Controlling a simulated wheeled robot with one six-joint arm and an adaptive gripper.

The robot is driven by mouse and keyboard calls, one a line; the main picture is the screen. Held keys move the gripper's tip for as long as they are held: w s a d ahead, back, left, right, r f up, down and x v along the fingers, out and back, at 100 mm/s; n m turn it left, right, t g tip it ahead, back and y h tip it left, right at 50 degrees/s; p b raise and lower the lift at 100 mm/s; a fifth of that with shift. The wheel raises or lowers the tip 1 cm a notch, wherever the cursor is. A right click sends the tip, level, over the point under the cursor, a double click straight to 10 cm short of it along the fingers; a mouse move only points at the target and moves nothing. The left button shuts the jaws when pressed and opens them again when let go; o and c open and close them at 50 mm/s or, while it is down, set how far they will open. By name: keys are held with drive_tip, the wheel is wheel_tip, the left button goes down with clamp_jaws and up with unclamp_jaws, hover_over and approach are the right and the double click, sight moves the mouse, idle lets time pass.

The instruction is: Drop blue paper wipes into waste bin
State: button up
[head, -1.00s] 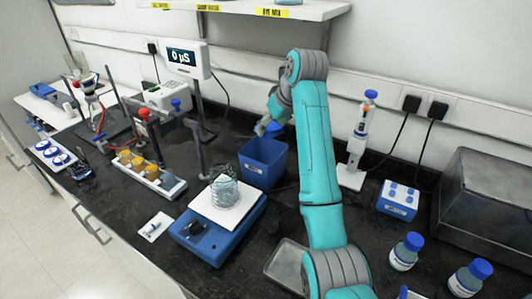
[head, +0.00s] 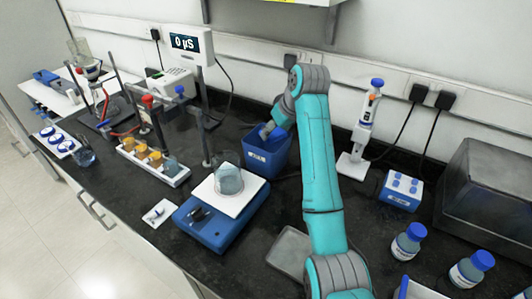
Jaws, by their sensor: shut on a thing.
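The blue waste bin (head: 257,162) stands on the dark bench, just behind and right of the balance. My gripper (head: 267,131) is at the bin's mouth, pointing down, with its tips at or just inside the rim. It is shut on the blue paper wipes, which are hard to make out against the blue of the bin and the grey fingers. My teal arm reaches in from the right of the bin.
A blue balance (head: 222,228) with a glass beaker (head: 229,179) stands in front of the bin. A meter stand (head: 204,105) is to its left. A pipette stand (head: 361,135), blue box (head: 401,189) and blue-capped bottles (head: 407,242) are right. A grey tray (head: 287,250) lies in front.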

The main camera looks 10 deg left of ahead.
drive_tip(key=o, duration=1.2)
drive_tip(key=shift+c, duration=0.2)
drive_tip(key=v, duration=0.7)
drive_tip(key=shift+r, duration=0.1)
drive_tip(key=shift+s+d+r, duration=0.1)
drive_tip(key=shift+s, duration=0.1)
